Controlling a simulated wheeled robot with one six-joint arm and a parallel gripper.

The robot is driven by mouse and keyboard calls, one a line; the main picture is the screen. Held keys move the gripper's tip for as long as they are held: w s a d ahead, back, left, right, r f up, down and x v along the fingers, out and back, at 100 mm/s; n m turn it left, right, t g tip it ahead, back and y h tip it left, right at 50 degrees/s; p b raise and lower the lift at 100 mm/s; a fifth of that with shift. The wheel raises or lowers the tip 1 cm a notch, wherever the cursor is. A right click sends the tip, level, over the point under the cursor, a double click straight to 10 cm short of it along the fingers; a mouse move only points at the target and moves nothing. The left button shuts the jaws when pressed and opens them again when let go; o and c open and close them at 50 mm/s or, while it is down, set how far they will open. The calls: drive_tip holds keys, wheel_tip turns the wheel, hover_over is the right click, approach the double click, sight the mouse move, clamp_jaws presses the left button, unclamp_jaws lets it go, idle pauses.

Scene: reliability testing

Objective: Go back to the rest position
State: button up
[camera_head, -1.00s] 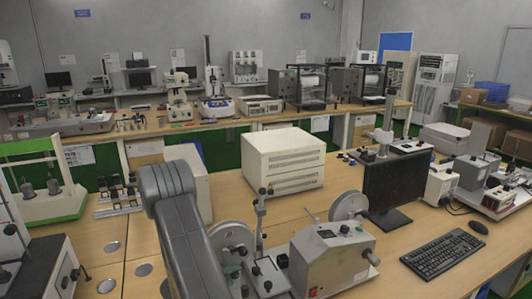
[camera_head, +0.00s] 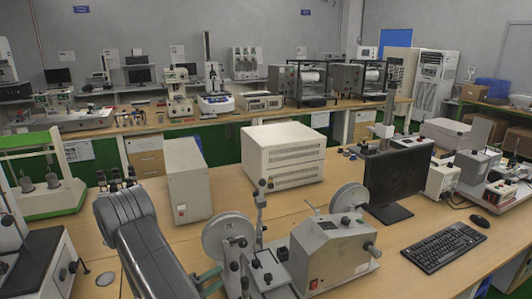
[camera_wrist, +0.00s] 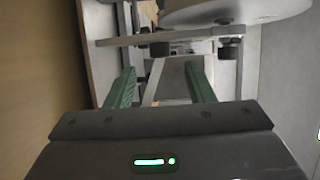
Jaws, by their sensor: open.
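My gripper shows in the wrist view (camera_wrist: 160,78) with two green fingers spread apart. Nothing is between them that they touch. Past the fingertips are a metal plate, dark knobs and part of a pale disc. My grey arm stands at the lower left of the head view, bent over and reaching down to the right. In the head view, green finger parts (camera_head: 210,279) show low beside the tester with two wheels (camera_head: 332,258). The exact gap between the fingers and the tester cannot be told.
A beige box unit (camera_head: 283,157) and a grey cabinet (camera_head: 187,180) stand behind. A monitor (camera_head: 397,182) and a keyboard (camera_head: 443,247) are to the right. A green-framed device (camera_head: 45,172) stands at the left. Bare wooden table (camera_head: 345,205) shows between the units.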

drive_tip(key=shift+v, duration=1.2)
